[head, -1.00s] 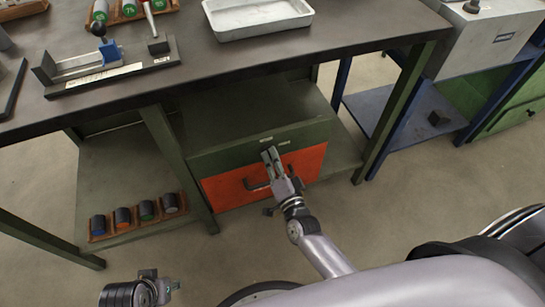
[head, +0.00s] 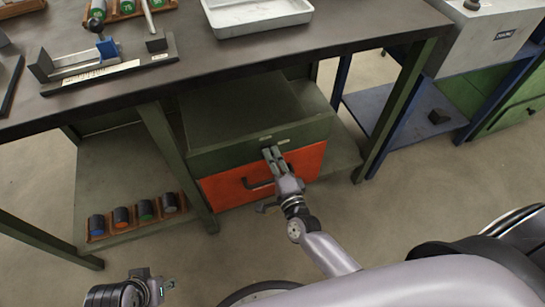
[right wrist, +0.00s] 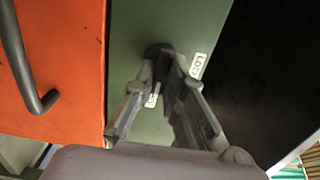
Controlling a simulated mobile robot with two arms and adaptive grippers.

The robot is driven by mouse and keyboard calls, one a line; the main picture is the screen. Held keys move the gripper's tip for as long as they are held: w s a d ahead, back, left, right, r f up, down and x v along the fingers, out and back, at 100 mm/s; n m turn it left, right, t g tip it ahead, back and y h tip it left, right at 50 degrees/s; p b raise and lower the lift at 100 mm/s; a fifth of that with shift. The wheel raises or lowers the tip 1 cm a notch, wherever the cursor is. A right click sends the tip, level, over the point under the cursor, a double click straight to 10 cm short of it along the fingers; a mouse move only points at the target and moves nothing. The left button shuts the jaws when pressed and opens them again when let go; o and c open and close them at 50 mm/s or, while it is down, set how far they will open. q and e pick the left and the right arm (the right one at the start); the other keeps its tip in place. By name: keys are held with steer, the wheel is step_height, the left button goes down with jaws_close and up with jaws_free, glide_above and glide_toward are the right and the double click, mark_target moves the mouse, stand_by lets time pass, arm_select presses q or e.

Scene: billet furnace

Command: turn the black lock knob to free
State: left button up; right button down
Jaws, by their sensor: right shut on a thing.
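The black lock knob (right wrist: 157,48) is on the green front panel (right wrist: 135,30) of the cabinet, partly covered by my fingers. My right gripper (right wrist: 168,75) is shut on it in the right wrist view. A white label reading LOCK (right wrist: 199,66) is right of the fingers, and a second label (right wrist: 152,99) is partly hidden between them. In the head view my right gripper (head: 271,153) meets the panel above the orange drawer; the knob is hidden there. My left gripper (head: 165,286) is low at the left, away from the cabinet; its jaw opening is unclear.
The orange drawer (head: 225,190) has a black handle (right wrist: 28,75) beside my right gripper. The dark tabletop (head: 200,60) overhangs the cabinet and bears a white tray (head: 255,16). A rack of several dark cylinders (head: 130,222) sits on the lower left shelf. The floor in front is clear.

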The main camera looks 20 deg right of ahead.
steer(key=c, duration=1.6)
jaws_free()
steer(key=shift+c, duration=0.2)
steer(key=s, duration=1.2)
steer(key=shift+d, duration=0.25)
